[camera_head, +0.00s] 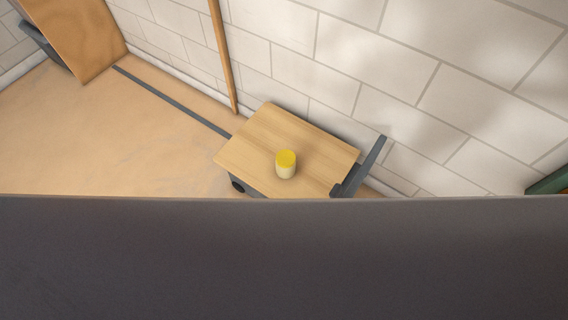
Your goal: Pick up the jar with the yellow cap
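The jar with the yellow cap (286,165) stands upright on a light wooden cart top (262,133). Its body is pale cream and its cap is bright yellow. It sits near the front middle of the top, with bare wood around it. Neither of my grippers shows in the head view, and nothing touches the jar.
The cart has a dark wheel and a grey upright handle (361,168) at its right end. A white block wall (340,60) runs close behind it. A brown board (75,35) leans at the far left. Open tan floor (120,135) lies left of the cart. A dark surface fills the bottom.

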